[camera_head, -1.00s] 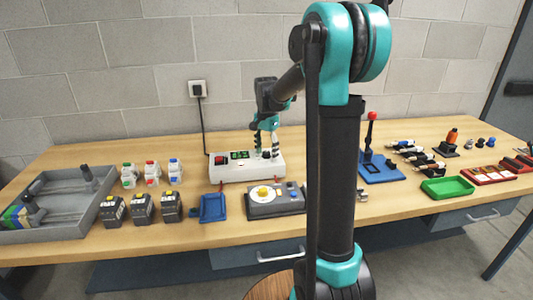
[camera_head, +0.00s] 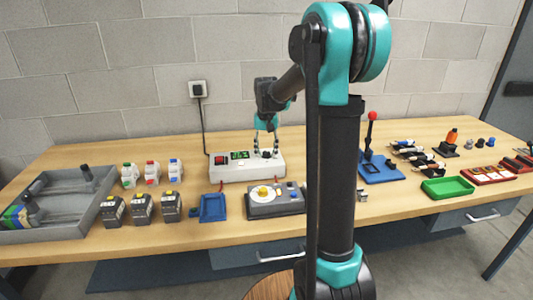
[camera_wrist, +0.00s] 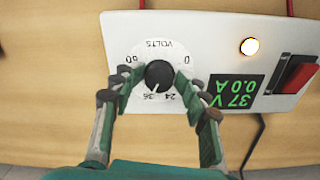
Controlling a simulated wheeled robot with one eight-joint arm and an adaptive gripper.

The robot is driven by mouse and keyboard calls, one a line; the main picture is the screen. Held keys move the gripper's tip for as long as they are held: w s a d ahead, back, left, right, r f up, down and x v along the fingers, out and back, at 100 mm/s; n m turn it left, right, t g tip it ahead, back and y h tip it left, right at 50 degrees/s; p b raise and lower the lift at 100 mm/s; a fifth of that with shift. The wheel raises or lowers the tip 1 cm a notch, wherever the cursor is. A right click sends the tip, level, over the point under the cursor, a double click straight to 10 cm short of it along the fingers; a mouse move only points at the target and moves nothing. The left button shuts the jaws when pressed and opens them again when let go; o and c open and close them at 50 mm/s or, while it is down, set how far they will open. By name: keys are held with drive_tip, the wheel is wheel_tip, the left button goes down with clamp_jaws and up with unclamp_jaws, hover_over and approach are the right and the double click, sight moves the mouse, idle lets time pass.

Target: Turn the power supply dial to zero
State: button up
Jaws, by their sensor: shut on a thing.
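The power supply (camera_head: 235,172) is a white box with a red switch and a green display, standing at the back of the bench. In the wrist view its dial (camera_wrist: 159,74) is a dark round knob on a white scale marked VOLTS, seen upside down. The pointer is near the 36 mark, and the display (camera_wrist: 232,93) reads 37 V and 0.0 A. My gripper (camera_wrist: 160,84) has one finger on each side of the dial and is shut on it. The fingers hide parts of the scale. My gripper also shows over the box in the head view (camera_head: 266,150).
A grey panel with a yellow knob (camera_head: 284,208) lies just in front of the power supply. A blue tray (camera_head: 213,208) is left of it. A blue base with a red-topped lever (camera_head: 380,170) stands to the right. A wall socket (camera_head: 198,90) is behind.

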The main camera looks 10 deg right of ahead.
drive_tip(key=n, duration=0.4)
drive_tip(key=shift+f, duration=0.1)
drive_tip(key=shift+c, duration=0.2)
drive_tip(key=n, duration=0.4)
drive_tip(key=shift+n, duration=0.4)
drive_tip(key=n, duration=0.3)
drive_tip(key=shift+n, duration=0.4)
drive_tip(key=n, duration=0.3)
drive_tip(key=shift+n, duration=0.4)
drive_tip(key=o, duration=1.5)
